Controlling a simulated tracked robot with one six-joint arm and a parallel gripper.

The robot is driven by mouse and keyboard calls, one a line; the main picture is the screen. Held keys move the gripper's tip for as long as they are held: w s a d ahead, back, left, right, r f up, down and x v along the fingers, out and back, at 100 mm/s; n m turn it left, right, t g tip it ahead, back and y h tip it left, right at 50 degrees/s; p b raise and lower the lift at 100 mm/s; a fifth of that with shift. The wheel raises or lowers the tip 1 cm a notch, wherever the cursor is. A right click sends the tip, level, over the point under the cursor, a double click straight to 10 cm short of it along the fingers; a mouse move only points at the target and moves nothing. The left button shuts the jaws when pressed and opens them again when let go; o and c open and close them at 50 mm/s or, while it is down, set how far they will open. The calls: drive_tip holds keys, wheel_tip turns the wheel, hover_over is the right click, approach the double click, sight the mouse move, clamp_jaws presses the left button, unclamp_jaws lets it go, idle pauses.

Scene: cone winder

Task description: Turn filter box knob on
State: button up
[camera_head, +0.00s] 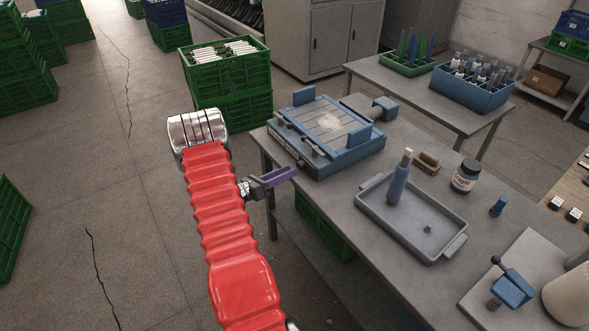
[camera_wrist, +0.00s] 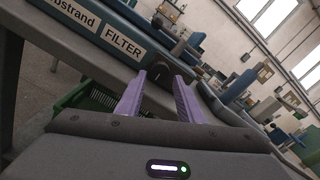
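The filter box (camera_head: 345,150) is a blue, low box with a slatted top at the left end of the grey workbench. In the wrist view its front edge carries a white "FILTER" label (camera_wrist: 124,43). A dark round knob (camera_wrist: 158,73) shows right of that label. My gripper (camera_head: 296,171) has purple fingers and is at the box's front side, near its lower corner. In the wrist view my gripper (camera_wrist: 161,76) is open, with the knob between or just beyond the fingertips. I cannot tell whether either finger touches it. The knob is not clear in the head view.
A grey tray (camera_head: 392,229) with a blue-handled tool, a brush (camera_head: 427,163) and a dark jar (camera_head: 465,177) stand right of the box. Green crates (camera_head: 228,105) stand on the floor behind my arm.

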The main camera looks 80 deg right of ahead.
sight(298, 167)
drive_tip(key=shift+x, duration=1.9)
drive_tip(key=shift+c, duration=0.3)
drive_tip(key=c, duration=0.6)
drive_tip(key=shift+d, duration=0.1)
drive_tip(key=shift+c, duration=0.6)
